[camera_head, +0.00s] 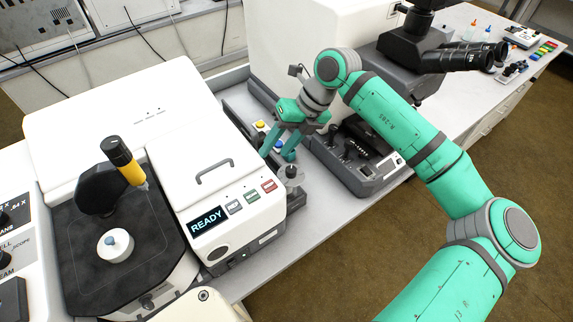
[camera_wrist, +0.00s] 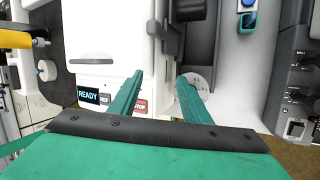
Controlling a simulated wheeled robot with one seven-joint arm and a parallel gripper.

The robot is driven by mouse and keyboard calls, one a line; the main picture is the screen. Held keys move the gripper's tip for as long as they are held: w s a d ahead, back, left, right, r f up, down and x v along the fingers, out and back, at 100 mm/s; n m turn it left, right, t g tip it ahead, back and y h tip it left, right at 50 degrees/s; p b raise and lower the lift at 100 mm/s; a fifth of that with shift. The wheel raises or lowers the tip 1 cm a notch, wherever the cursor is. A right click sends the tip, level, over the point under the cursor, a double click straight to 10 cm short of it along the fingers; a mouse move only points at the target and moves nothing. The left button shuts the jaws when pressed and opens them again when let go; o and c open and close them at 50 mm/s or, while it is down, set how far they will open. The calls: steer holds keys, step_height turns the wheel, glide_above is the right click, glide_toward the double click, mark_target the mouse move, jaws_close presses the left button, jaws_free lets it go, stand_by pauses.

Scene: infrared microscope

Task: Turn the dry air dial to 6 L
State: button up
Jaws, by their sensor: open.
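A small grey knob (camera_head: 291,173), which looks like the dry air dial, stands on a low base between the white instrument and the microscope. In the wrist view a pale round scale plate (camera_wrist: 203,84) with small markings shows beside and behind my right finger. The markings are too small to read, and the knob itself is not clear there. My green gripper (camera_head: 277,153) is open and empty, pointing down just behind and above the knob. In the wrist view its two fingers (camera_wrist: 160,76) are spread apart, the right one overlapping the scale plate.
The white instrument (camera_head: 150,110) with a READY display (camera_head: 208,220) and several buttons is close to the left. The microscope base (camera_head: 350,155) is close to the right. Yellow and blue buttons (camera_head: 260,124) lie behind. The gap between the instruments is narrow.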

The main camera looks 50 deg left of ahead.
mark_target(291, 169)
step_height(291, 169, up, 4)
steer(key=w+d+n+t+h, duration=0.2)
steer(key=d+t+h, duration=0.1)
steer(key=t, duration=0.1)
step_height(291, 169, down, 11)
steer(key=shift+w+a, duration=0.1)
steer(key=shift+a, duration=0.05)
steer(key=shift+c, duration=0.3)
steer(key=c, duration=1)
